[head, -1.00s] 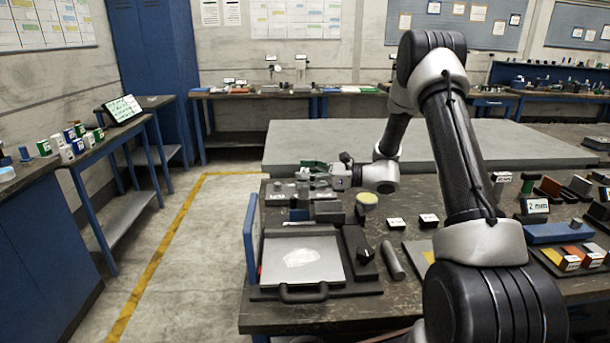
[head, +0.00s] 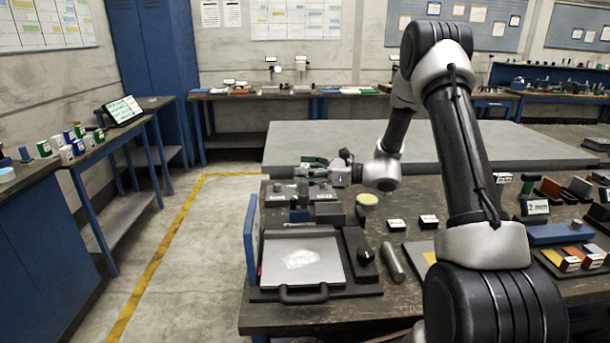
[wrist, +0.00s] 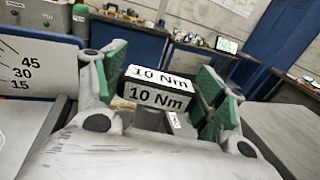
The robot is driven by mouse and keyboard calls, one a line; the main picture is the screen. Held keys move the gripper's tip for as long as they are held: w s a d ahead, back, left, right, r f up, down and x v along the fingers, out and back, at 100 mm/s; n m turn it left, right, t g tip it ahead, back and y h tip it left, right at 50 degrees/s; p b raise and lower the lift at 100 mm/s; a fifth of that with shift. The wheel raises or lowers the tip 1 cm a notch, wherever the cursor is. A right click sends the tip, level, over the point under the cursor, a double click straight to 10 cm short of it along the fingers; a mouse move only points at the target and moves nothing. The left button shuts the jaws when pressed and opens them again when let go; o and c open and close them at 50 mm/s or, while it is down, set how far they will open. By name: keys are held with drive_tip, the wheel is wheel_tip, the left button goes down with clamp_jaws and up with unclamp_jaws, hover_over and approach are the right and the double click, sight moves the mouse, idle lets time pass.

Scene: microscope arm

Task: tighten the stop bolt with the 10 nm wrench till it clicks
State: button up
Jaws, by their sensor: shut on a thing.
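In the wrist view, my gripper (wrist: 163,80) has its green-padded fingers on either side of a piece marked "10 Nm", the 10 Nm wrench (wrist: 158,97). Two "10 Nm" labels show on it, one above the other. The fingers are shut on it. In the head view, my gripper (head: 312,170) is over the far left part of the workbench, above small grey blocks. The wrench's shaft and working end are hidden or too small to tell. I cannot make out the stop bolt in either view.
The dark workbench (head: 400,290) carries a flat tray with a front handle (head: 303,293), a blue upright panel (head: 250,240), a grey cylinder (head: 392,262) and a blue block (head: 558,233). A big grey slab (head: 450,145) lies behind. The floor at left is clear.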

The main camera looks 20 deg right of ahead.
drive_tip(key=shift+r, duration=2.15)
